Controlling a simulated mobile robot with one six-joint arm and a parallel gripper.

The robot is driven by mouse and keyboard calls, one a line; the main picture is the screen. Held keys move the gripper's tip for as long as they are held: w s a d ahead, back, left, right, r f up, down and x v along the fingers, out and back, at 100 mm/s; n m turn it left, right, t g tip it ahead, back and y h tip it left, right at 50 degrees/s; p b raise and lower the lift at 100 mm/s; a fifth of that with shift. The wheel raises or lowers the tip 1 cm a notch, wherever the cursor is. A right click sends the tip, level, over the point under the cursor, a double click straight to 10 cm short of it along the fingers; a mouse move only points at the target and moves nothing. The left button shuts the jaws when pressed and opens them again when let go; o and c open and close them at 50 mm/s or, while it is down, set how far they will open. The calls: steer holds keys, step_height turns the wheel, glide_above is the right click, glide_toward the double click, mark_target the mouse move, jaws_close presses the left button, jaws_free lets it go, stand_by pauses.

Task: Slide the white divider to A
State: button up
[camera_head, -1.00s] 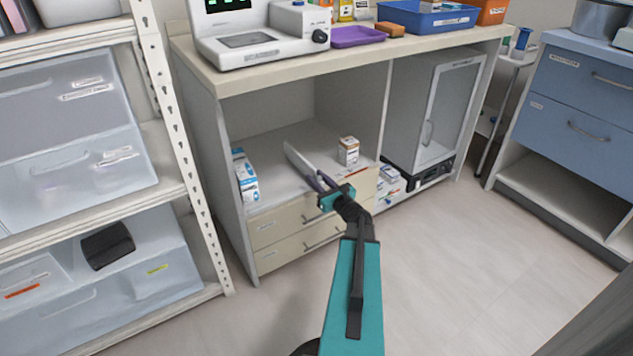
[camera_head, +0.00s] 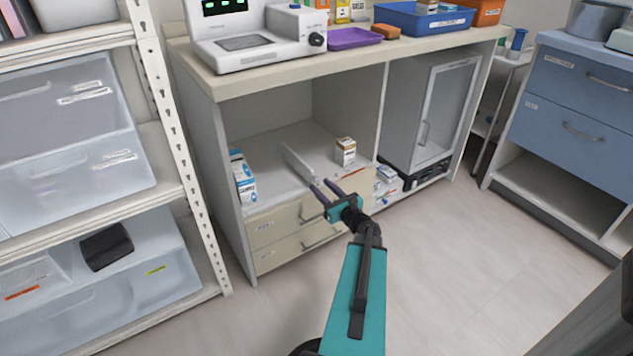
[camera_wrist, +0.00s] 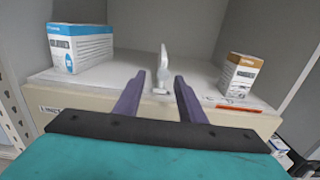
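The white divider (camera_head: 299,163) is a thin upright plate on the shelf of the open cabinet bay. In the wrist view the divider (camera_wrist: 163,66) is seen nearly edge-on, between two boxes. My gripper (camera_head: 324,187) is at the front of the shelf, by the divider's near end. In the wrist view my gripper (camera_wrist: 160,76) has its two purple fingers apart, with the divider showing in the gap between them. I cannot tell whether the tips reach past its near end. No letter A is legible; a red strip (camera_wrist: 240,108) lies at the shelf's front right.
A blue-and-white box (camera_wrist: 80,47) stands left of the divider. A white-and-brown box (camera_wrist: 239,73) stands to its right. Two drawers (camera_head: 283,240) sit below the shelf. The cabinet's left side panel (camera_head: 224,180) and the counter above bound the bay.

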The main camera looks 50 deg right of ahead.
steer(key=p+v, duration=0.1)
steer(key=v, duration=0.7)
steer(key=shift+a, duration=0.2)
steer(key=shift+p, duration=0.3)
steer(key=w+a+f+n+g+y+p, duration=0.2)
steer(key=w+a+n+y+p, duration=0.15)
steer(key=a, duration=0.55)
steer(key=w+a+f+n+g+y+p, duration=0.25)
steer(key=a+n, duration=0.25)
steer(key=a, duration=0.4)
steer(key=w+a+f+n+g+y+p, duration=0.1)
steer(key=w+a+n+y+p, duration=0.3)
steer(key=a, duration=0.5)
steer(key=s+a+f+n+g+y+p, duration=0.1)
steer(key=s+a+n+g+y+p, duration=0.2)
steer(key=a, duration=0.5)
steer(key=s+a+f+n+g+p, duration=0.1)
steer(key=a+f+n+g, duration=0.15)
steer(key=a+n, duration=0.45)
steer(key=s+a+n+g+h+p, duration=0.2)
steer(key=s+a+n+g+p, duration=0.7)
steer(key=s, duration=0.3)
steer(key=s+r+n+g+h+p, duration=0.2)
steer(key=s+r+n+h+p, duration=0.1)
steer(key=s+n, duration=0.4)
steer(key=n+h+p, duration=0.1)
steer(key=h, duration=0.1)
steer(key=shift+s+a+g+h, duration=0.2)
steer(key=shift+a+g+h, duration=0.1)
steer(key=shift+a+h, duration=0.1)
